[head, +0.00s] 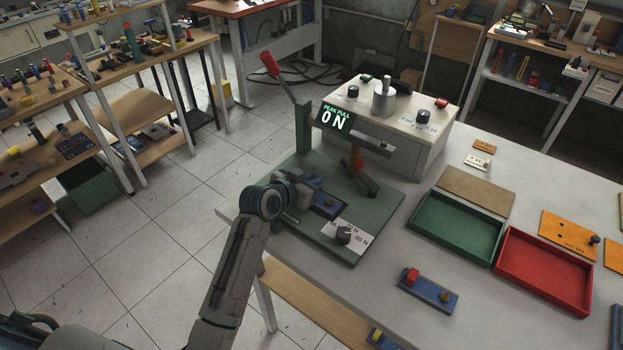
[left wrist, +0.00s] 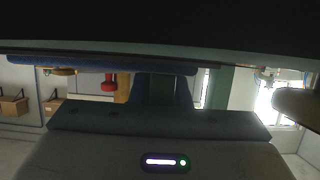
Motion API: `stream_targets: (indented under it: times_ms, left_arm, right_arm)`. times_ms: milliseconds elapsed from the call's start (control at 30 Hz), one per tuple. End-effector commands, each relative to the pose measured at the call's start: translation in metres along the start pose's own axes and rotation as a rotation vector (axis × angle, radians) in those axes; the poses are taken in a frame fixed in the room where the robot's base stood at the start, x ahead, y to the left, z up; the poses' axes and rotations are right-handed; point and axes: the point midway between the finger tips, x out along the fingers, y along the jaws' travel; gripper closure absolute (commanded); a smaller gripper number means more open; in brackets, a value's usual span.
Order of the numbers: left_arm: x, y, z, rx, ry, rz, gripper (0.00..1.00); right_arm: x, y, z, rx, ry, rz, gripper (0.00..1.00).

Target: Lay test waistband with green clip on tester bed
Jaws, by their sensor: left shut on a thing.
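The tester bed (head: 300,168) is a dark green plate on the grey table, with an upright post and a red-handled lever (head: 277,72). My left gripper (head: 314,198) is over the middle of the bed, shut on a dark blue test waistband (head: 327,207). The waistband is low over the plate; I cannot tell whether it touches. Its green clip is not clearly visible, with the gripper covering part of it. In the left wrist view a blue strip (left wrist: 100,65) crosses above the gripper body. My right gripper is not in view.
A display (head: 335,119) reads 0 N.

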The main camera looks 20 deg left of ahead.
Motion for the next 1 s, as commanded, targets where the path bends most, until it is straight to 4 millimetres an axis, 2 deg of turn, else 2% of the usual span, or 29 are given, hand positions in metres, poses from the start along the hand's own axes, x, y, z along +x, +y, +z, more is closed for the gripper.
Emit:
stream_targets:
  times_ms: [100,133,233,533,667,767,1000]
  left_arm:
    - [0.0,0.0,0.001,0.0,0.0,0.0,1.0]
    - [0.0,0.0,0.001,0.0,0.0,0.0,0.8]
    - [0.0,0.0,0.001,0.0,-0.001,0.0,0.62]
    - [0.0,0.0,-0.001,0.0,0.0,0.0,0.62]
    - [-0.005,0.0,-0.014,0.001,0.002,0.0,0.62]
    - [-0.021,-0.001,-0.008,0.003,0.001,-0.001,0.62]
    - [-0.075,-0.001,-0.008,0.005,0.0,-0.001,0.62]
  right_arm:
    - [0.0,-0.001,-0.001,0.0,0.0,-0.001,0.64]
    - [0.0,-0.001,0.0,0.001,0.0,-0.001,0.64]
    - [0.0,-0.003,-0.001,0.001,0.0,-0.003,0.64]
    - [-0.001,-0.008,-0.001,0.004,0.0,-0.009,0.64]
    - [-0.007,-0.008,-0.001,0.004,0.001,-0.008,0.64]
    - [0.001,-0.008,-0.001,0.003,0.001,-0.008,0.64]
    - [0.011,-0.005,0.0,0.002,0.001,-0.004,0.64]
